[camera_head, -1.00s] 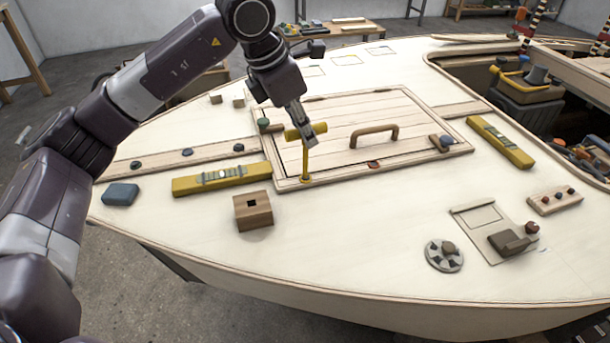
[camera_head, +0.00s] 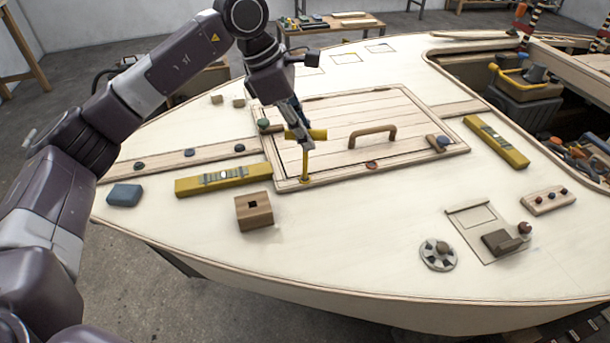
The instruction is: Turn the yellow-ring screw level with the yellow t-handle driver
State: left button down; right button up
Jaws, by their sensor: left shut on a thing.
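The yellow t-handle driver (camera_head: 306,161) stands upright near the front left corner of the hatch panel. My left gripper (camera_head: 305,139) comes from above and is shut on the driver's yellow crossbar. The crossbar shows on both sides of the fingers. My right gripper is not in view.
The hatch (camera_head: 345,128) has a wooden handle (camera_head: 373,136). A yellow level (camera_head: 223,180) and a wooden block with a square hole (camera_head: 254,211) lie left of the driver. Another yellow level (camera_head: 496,142) lies at the right. The front deck is mostly clear.

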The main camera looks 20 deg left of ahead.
pick_arm(q)
jog(key=shift+r, duration=0.35)
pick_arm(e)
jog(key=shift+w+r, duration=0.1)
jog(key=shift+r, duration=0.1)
pick_arm(q)
jog(key=shift+f+n+t+b, duration=0.1)
jog(key=shift+n+t+b, duration=0.25)
jog(key=shift+n, duration=0.45)
jog(key=shift+n+t+y+b, duration=0.25)
jog(key=shift+n+y+b, duration=0.1)
jog(key=shift+n, duration=0.55)
jog(key=n, duration=0.2)
jog(key=n+t+y+b, duration=0.1)
jog(key=n, duration=0.2)
jog(key=shift+y, duration=0.25)
jog(key=n+y+b, duration=0.1)
jog(key=n, duration=0.2)
jog(key=shift+d+n+y, duration=0.1)
jog(key=shift+n+y, duration=0.5)
jog(key=shift+n, duration=0.5)
jog(key=shift+w+n, duration=0.1)
jog(key=shift+n, duration=0.5)
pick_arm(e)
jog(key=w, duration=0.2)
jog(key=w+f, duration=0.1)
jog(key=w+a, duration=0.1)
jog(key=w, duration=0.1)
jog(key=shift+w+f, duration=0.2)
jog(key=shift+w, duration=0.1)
